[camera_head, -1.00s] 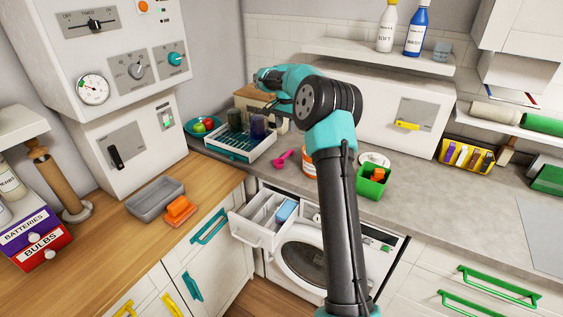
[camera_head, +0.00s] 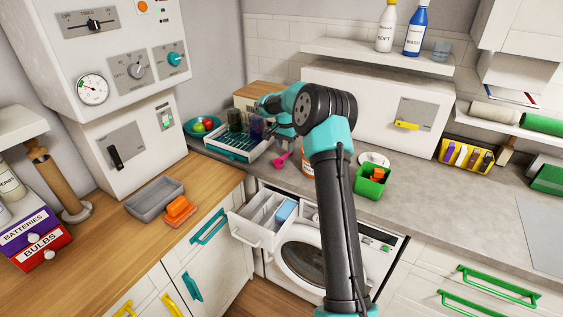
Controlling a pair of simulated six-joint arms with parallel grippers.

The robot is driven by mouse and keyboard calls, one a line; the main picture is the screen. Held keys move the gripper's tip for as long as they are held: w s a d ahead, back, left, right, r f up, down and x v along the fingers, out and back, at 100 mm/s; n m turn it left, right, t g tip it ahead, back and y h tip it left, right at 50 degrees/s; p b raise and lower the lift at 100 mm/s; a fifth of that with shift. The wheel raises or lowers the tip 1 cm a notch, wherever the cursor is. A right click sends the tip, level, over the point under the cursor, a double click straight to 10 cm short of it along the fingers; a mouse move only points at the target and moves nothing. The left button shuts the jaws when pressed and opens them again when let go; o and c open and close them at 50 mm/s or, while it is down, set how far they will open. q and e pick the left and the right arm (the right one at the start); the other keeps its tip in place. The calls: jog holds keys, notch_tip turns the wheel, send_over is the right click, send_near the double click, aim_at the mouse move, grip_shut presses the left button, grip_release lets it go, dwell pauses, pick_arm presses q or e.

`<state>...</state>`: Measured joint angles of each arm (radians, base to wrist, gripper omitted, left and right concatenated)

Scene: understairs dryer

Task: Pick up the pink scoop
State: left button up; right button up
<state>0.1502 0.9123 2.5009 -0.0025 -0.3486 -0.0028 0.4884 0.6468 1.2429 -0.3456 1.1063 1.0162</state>
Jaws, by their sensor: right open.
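The pink scoop (camera_head: 282,159) lies on the grey counter, between the drying rack and an orange-and-white tub. My right arm comes in from the bottom middle and bends over the counter at its black joint. My right gripper (camera_head: 264,106) is open, above and behind the scoop, near the cups on the rack, and apart from the scoop. Its fingertips are small and partly hidden by the wrist. My left gripper is not in view.
The drying rack (camera_head: 238,145) holds dark cups beside a teal bowl of fruit (camera_head: 203,126). The tub (camera_head: 309,168) is partly behind my arm. A green bin (camera_head: 371,187) stands to its right. The washer's drawer (camera_head: 247,235) is pulled out below.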

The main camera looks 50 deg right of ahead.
aim_at(285, 155)
notch_tip(285, 155, down, 5)
jog(key=shift+s+f, duration=0.1)
dwell(0.3)
jog(key=shift+c, duration=0.5)
grip_shut()
